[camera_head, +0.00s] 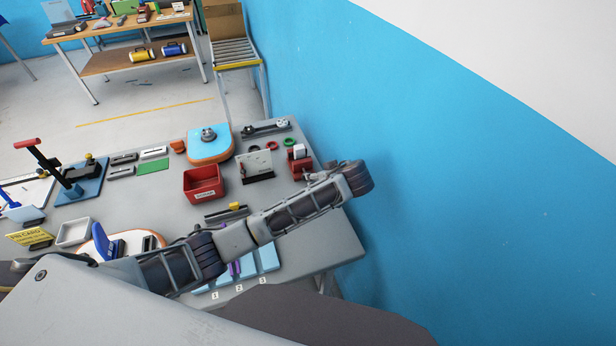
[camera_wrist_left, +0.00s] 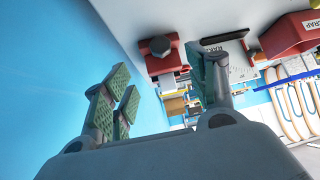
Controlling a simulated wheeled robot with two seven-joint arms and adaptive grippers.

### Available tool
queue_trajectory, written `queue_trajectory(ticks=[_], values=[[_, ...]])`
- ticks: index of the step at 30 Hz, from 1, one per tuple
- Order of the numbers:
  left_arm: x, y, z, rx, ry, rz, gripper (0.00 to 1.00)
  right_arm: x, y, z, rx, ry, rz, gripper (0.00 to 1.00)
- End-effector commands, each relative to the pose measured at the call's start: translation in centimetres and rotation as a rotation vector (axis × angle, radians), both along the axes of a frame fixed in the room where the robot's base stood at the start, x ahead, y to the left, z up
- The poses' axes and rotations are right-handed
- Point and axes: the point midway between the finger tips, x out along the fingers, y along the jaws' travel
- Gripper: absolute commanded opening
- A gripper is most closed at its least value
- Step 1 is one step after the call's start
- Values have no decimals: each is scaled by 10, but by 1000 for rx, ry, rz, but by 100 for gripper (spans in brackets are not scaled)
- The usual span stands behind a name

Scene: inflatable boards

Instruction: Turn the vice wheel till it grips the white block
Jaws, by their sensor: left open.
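The red vice (camera_head: 303,168) stands near the right end of the grey bench, with the white block (camera_head: 299,151) at its top. In the left wrist view, which is tilted over, the red vice (camera_wrist_left: 163,66) shows with its dark wheel (camera_wrist_left: 160,46) towards me. My left gripper (camera_wrist_left: 158,72) is open, with green-padded fingers apart and nothing between them. The wheel shows beyond the fingertips, between the two sides and apart from them. In the head view my left arm reaches right across the bench to near the vice; its fingers cannot be made out there. My right gripper is not in view.
A red bin (camera_head: 204,184) and a white upright panel (camera_head: 254,167) stand left of the vice. Red and green rings lie behind it. A blue-topped orange fixture (camera_head: 209,146) is farther back. The blue wall (camera_head: 430,200) rises close to the bench's right side.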

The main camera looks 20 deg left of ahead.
Motion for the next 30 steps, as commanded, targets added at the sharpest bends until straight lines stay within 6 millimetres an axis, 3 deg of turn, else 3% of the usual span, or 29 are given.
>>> queue_trajectory(ticks=[12,30], values=[[23,22,-30,3,0,1,58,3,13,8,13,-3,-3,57],[55,51,-72,3,0,1,58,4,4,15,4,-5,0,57]])
